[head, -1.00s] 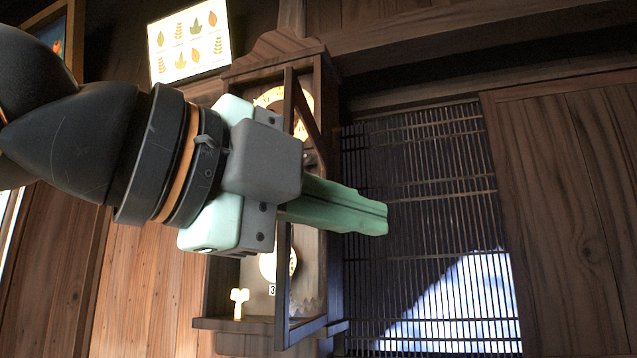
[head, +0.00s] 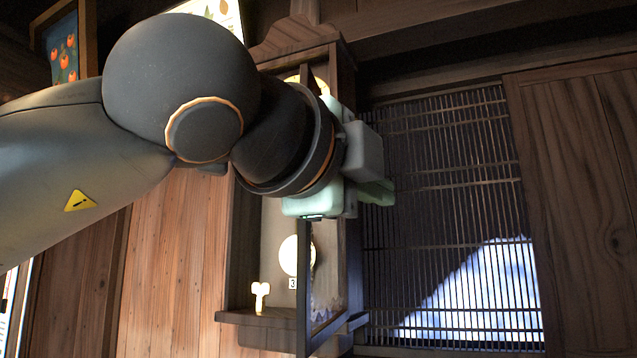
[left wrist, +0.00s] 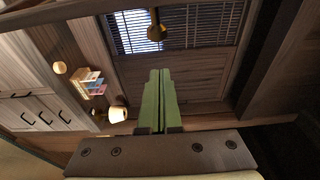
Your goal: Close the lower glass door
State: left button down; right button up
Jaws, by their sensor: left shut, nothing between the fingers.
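A wooden wall clock (head: 355,255) hangs in the middle of the head view. Its narrow glass door (head: 304,300) stands open, seen almost edge-on and swung out from the case. A round pale pendulum disc (head: 291,256) shows inside the case. My left gripper (head: 385,192) has its green fingers shut and empty, on the right side of the open door at about mid-height of the clock. Contact with the door cannot be told. My arm hides the door's upper part and most of the dial. The shut fingers also show in the left wrist view (left wrist: 158,100).
A small pale key-shaped piece (head: 260,297) stands on the clock's lower ledge. A dark lattice window (head: 440,200) is right of the clock, with plank panels beyond. The left wrist view shows a lit lamp (left wrist: 118,114), books (left wrist: 90,83) and a drawer cabinet (left wrist: 40,110).

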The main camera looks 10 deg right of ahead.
pick_arm(q)
jog(key=shift+w+a, duration=0.3)
jog(key=shift+a, duration=0.55)
jog(key=shift+w+a, duration=0.3)
jog(key=shift+a, duration=0.55)
jog(key=shift+a, duration=0.1)
